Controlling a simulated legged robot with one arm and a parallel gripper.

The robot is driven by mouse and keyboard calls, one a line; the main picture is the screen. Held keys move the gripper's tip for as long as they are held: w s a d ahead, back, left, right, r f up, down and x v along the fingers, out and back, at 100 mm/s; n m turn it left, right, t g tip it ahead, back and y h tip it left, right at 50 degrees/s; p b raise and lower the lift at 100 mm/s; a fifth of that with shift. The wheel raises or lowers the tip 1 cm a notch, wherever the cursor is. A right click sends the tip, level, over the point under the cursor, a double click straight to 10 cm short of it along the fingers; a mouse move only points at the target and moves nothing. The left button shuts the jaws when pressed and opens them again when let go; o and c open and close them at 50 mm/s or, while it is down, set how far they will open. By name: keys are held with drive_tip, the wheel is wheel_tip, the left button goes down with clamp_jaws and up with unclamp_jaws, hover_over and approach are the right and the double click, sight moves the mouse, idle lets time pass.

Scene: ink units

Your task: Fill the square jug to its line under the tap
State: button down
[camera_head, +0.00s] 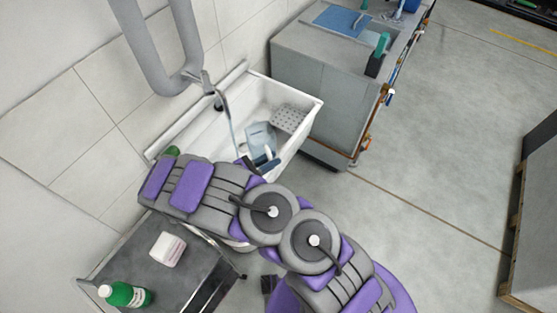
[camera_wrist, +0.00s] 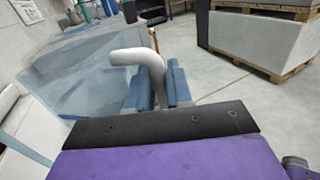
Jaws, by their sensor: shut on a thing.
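The clear bluish square jug (camera_head: 260,135) is in the white sink (camera_head: 312,118), its upper part visible beyond my gripper. It fills the left of the wrist view (camera_wrist: 85,75), tilted in that picture. My gripper (camera_wrist: 165,88) is shut on its white curved handle (camera_wrist: 135,57), between blue fingers. My gripper also shows at the sink (camera_head: 264,161), partly covered by my arm. The tap (camera_head: 207,85) is on the wall above the sink, and a thin grey-blue line runs down from it beside the jug; I cannot tell whether it is water. The fill line and water level are not readable.
A grey trolley (camera_head: 190,262) at the lower left holds a green bottle (camera_head: 128,294) and a white container (camera_head: 167,248). A grey cabinet (camera_head: 300,62) stands beyond the sink, with a blue board (camera_head: 340,20) on top. The floor on the right is largely clear.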

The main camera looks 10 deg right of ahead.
sight(252, 156)
drive_tip(key=shift+w+a+f, duration=0.35)
drive_tip(key=shift+a, duration=1.15)
drive_tip(key=shift+w+a+f, duration=0.4)
drive_tip(key=shift+a, duration=1.05)
drive_tip(key=shift+w+a+f, duration=0.35)
drive_tip(key=shift+a, duration=1.15)
idle(3.5)
